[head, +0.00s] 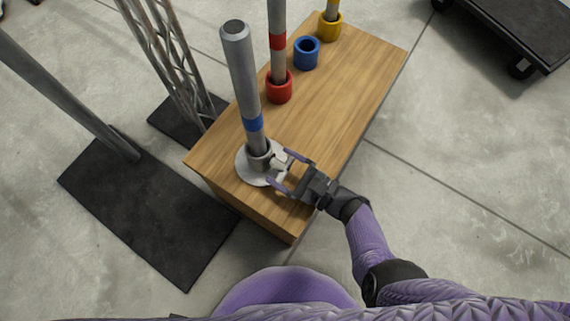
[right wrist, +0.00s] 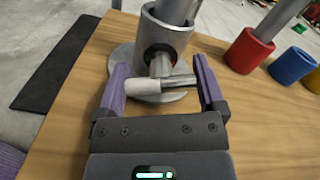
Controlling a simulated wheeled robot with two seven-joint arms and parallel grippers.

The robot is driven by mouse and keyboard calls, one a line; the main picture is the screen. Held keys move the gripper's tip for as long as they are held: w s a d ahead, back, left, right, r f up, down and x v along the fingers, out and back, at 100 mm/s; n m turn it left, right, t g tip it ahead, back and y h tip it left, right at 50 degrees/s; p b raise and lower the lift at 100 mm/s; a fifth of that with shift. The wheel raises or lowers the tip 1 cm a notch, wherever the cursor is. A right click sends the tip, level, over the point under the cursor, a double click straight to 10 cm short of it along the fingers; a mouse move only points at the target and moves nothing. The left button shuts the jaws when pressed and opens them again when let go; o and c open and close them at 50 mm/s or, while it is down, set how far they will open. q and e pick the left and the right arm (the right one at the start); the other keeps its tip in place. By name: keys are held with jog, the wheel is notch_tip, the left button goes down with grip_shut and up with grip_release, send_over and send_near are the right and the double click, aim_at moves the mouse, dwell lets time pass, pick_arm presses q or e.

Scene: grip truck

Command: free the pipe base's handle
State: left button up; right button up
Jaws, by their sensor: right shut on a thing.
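The pipe base (head: 245,172) is a round grey metal plate with an upright socket (right wrist: 160,36), near the front left corner of a wooden box. A grey pipe (head: 242,80) with a blue band stands in the socket. The base's handle (right wrist: 178,83) is a short metal crossbar on a stem from the socket's side, with a pale left end. My right gripper (head: 279,167) has its purple fingers at the two ends of the crossbar and is shut on it; the fingers also show in the right wrist view (right wrist: 160,75). My left gripper is not in view.
Red (head: 279,91), blue (head: 306,56) and yellow (head: 329,28) cups stand farther along the wooden box (head: 335,100); pipes stand in the red and yellow ones. Dark floor plates (head: 150,215) with a pole and a truss stand left. A dark cart (head: 515,30) is at upper right.

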jog(key=shift+s+f+n, duration=0.1)
jog(key=shift+n, duration=1.8)
jog(key=o, duration=1)
jog(key=shift+c, duration=0.2)
jog(key=shift+s+d, duration=0.2)
jog(key=shift+d, duration=0.1)
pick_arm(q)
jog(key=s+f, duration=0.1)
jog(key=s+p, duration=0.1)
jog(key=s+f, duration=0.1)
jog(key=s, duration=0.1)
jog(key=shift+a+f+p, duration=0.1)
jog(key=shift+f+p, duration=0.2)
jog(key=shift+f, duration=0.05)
pick_arm(e)
jog(key=v, duration=0.9)
